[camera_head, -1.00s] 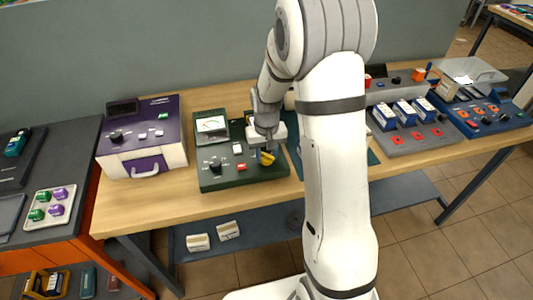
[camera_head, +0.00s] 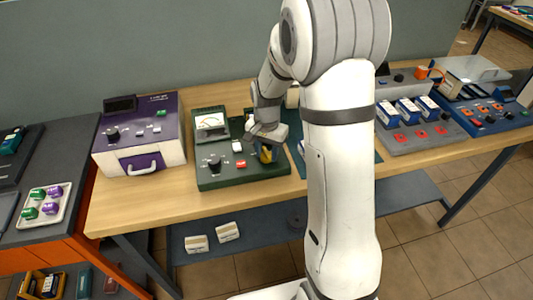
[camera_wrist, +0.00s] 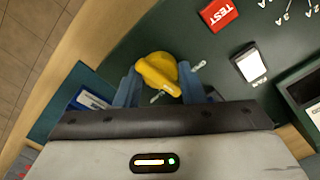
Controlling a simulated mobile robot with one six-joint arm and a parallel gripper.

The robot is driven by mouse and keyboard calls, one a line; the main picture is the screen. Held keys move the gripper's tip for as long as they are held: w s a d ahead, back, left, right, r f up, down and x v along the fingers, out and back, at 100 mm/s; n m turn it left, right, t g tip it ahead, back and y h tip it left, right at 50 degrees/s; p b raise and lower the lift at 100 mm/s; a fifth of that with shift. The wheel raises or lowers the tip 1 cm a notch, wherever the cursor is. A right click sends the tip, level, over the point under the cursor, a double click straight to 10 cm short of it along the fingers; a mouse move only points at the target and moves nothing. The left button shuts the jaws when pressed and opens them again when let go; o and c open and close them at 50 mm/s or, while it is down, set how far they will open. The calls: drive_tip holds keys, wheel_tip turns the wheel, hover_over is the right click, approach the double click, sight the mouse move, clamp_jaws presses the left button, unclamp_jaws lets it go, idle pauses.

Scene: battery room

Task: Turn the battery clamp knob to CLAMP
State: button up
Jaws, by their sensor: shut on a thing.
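The yellow clamp knob (camera_wrist: 157,73) sits on the dark green tester panel (camera_head: 220,180), near its right end. My gripper (camera_wrist: 160,84) is shut on the knob, with one blue finger on each side of it in the wrist view. In the head view my gripper (camera_head: 267,150) comes down over the knob and hides most of it, with a little yellow showing. Small white marks lie beside the knob in the wrist view, but I cannot read them or tell which one the knob points to.
On the same panel are a red TEST button (camera_wrist: 217,13), a white switch (camera_wrist: 250,64), a black knob (camera_head: 214,162) and a meter (camera_head: 210,121). A purple box (camera_head: 160,135) stands to the left. A grey unit with blue-and-white blocks (camera_head: 408,143) stands to the right.

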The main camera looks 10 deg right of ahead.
sight(267, 152)
drive_tip(key=m+b, duration=0.1)
drive_tip(key=m, duration=0.4)
drive_tip(key=shift+m, duration=0.3)
drive_tip(key=m+b, duration=0.1)
drive_tip(key=m, duration=0.3)
drive_tip(key=shift+m, duration=0.3)
drive_tip(key=o, duration=1)
wheel_tip(267, 152, up, 8)
drive_tip(key=shift+f+b, duration=0.1)
drive_tip(key=shift+b, duration=0.25)
